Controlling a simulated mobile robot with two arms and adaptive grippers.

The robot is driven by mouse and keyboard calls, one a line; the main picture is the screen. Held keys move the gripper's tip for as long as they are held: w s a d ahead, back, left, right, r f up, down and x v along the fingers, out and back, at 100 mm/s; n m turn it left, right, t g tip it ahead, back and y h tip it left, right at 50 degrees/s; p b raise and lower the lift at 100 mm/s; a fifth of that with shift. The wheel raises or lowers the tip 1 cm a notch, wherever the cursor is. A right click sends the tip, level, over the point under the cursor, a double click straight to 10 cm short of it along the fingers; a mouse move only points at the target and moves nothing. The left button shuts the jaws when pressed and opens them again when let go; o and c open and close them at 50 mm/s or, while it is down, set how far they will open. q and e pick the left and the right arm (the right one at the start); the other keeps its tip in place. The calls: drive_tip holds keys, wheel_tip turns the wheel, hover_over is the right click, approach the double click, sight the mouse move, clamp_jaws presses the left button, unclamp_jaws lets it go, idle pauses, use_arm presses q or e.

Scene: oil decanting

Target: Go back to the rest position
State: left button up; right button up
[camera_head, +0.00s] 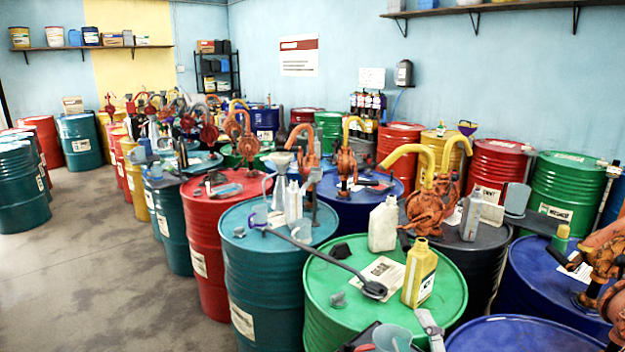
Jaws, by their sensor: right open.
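A grey, finger-like part that I take for my right gripper (428,322) shows at the bottom edge, right of centre. It is open, with nothing visibly held. It is just in front of the green drum (325,311) and below the yellow bottle (419,274) standing on that drum. The rest of this gripper is cut off by the frame. My left gripper is not in view.
A light blue cup-like vessel (392,338) and dark items lie at the bottom edge. A white bottle (383,224) and a long black ladle-like tool (340,264) are on drums. Drums with orange pumps (426,211) crowd the middle and right. Open floor (100,270) lies left.

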drive_tip(key=s+d+f+m+g+h, duration=0.2)
drive_tip(key=s+f+m+g, duration=0.25)
drive_tip(key=f, duration=0.35)
drive_tip(key=s+d+f+m+g+h, duration=0.1)
drive_tip(key=s+d+f+m+g, duration=0.1)
drive_tip(key=s+f+m+g, duration=0.6)
drive_tip(key=s+f+g, duration=0.1)
drive_tip(key=s+f, duration=0.3)
drive_tip(key=s+f+m+g, duration=0.15)
drive_tip(key=s+f, duration=0.25)
drive_tip(key=s, duration=0.5)
wheel_tip(320, 180, down, 32)
drive_tip(key=s+g+b, duration=0.1)
drive_tip(key=g+b, duration=0.1)
drive_tip(key=b, duration=0.4)
drive_tip(key=s+d+f+n+g+b, duration=0.1)
drive_tip(key=s+f+b, duration=0.3)
drive_tip(key=s+f, duration=1.2)
wheel_tip(320, 180, down, 4)
drive_tip(key=shift+s+d+r, duration=0.1)
drive_tip(key=shift+s+d, duration=0.15)
drive_tip(key=shift+d, duration=0.45)
